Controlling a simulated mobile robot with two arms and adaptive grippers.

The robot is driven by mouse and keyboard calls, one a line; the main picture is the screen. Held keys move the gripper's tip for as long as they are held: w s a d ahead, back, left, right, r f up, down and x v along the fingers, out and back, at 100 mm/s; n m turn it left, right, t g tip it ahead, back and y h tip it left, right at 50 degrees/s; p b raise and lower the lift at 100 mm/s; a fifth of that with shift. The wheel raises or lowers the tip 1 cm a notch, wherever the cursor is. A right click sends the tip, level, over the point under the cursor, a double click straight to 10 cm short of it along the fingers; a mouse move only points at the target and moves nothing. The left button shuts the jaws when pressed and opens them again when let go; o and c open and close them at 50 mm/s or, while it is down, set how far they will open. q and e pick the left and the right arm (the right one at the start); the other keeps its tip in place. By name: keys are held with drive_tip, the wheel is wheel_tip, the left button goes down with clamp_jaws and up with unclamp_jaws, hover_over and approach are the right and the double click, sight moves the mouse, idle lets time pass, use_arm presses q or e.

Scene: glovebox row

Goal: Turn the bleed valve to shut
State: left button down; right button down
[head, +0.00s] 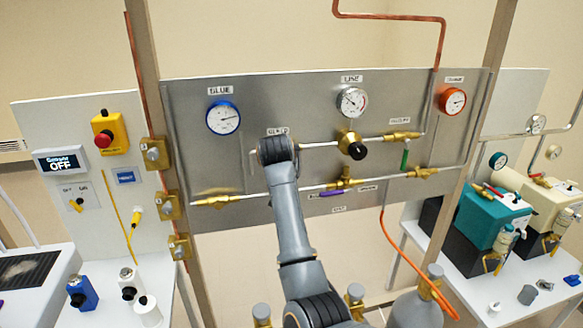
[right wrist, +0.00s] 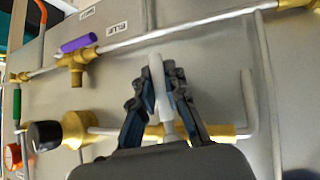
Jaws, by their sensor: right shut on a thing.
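The bleed valve's pale lever (right wrist: 157,75) stands between the fingers of my right gripper (right wrist: 155,92) in the right wrist view. The gripper is shut on it. The lever points across its horizontal pipe, toward the top of that view. The valve's brass body (right wrist: 222,132) shows partly beside and behind the fingers. In the head view my right arm and wrist cover the valve and fingers, just below a label (head: 277,131) that seems to read BLEED. My left gripper is not in view.
A brass valve with a black knob (head: 357,150) sits right of my wrist on the steel panel (head: 300,90). A green lever (head: 404,158) and a purple lever (head: 338,192) are nearby. Blue (head: 223,117), white (head: 352,101) and orange (head: 452,100) gauges are above.

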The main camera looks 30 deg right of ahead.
drive_tip(key=shift+w+a+m+y+p, duration=0.1)
drive_tip(key=shift+a+m+y+p, duration=0.4)
drive_tip(key=shift+y, duration=0.2)
drive_tip(key=shift+f, duration=0.1)
drive_tip(key=c, duration=1.3)
unclamp_jaws()
drive_tip(key=shift+c, duration=0.2)
drive_tip(key=v, duration=1.2)
drive_tip(key=shift+d+f, duration=0.1)
